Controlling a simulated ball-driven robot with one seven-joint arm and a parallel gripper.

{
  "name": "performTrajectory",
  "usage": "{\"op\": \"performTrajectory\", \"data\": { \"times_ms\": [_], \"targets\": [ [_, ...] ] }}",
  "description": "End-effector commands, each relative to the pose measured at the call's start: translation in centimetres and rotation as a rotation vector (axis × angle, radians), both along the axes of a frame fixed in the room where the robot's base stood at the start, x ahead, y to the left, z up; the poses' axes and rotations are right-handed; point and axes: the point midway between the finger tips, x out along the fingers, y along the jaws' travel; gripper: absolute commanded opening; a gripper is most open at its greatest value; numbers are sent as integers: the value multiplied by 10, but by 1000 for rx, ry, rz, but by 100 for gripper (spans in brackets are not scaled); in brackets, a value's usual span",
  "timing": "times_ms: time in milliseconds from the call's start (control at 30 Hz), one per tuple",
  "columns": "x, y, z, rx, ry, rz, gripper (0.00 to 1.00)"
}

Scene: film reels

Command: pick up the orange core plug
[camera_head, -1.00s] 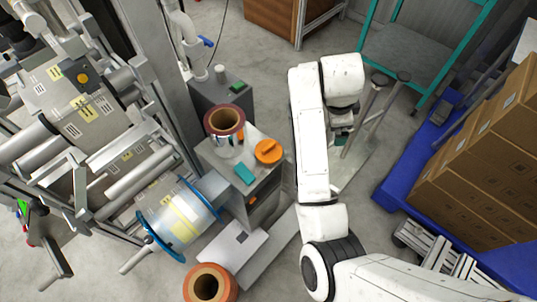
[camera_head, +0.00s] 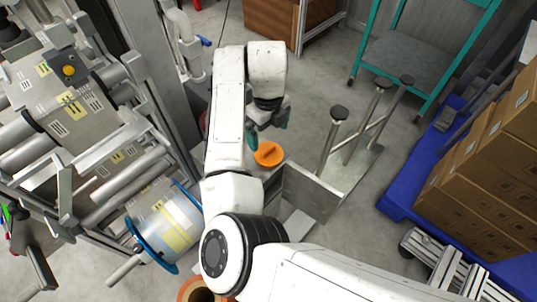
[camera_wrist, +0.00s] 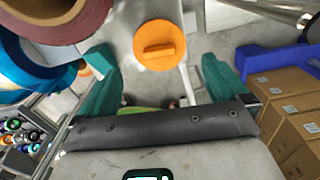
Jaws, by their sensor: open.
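The orange core plug (camera_head: 268,154) is a round disc with a raised bar across its top. It lies flat near the edge of a grey cabinet top, which my arm mostly hides in the head view. In the wrist view the plug (camera_wrist: 160,45) is in full view, ahead of and roughly between my teal fingertips. My gripper (camera_head: 268,128) is just beyond the plug in the head view, partly hidden by my wrist. In the wrist view my gripper (camera_wrist: 162,66) is open, with nothing between its fingers, and apart from the plug.
A dark red-brown roll (camera_wrist: 62,18) stands close at the upper left of the wrist view. A rack with upright posts (camera_head: 365,120) stands right of the cabinet. Cartons (camera_head: 485,160) sit on a blue pallet (camera_head: 400,190) at the right. The film machine (camera_head: 75,105) fills the left.

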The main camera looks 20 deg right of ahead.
Motion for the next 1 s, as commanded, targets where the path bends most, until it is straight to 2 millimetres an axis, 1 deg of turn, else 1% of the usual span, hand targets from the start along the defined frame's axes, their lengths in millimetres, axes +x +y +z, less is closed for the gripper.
{"op": "performTrajectory", "data": {
  "times_ms": [33, 100, 367, 633, 733, 900, 1000],
  "targets": [
    [0, 0, -11, -1, 2, 2, 100],
    [0, 0, -21, 0, 1, 2, 100],
    [-2, 1, -40, 0, 1, 2, 100],
    [-4, 1, -78, 0, 1, 3, 100],
    [-4, 1, -81, 0, -2, 2, 100],
    [-4, 1, -81, 0, -2, 2, 100],
    [-4, 1, -81, 0, -2, 2, 90]
  ]
}}
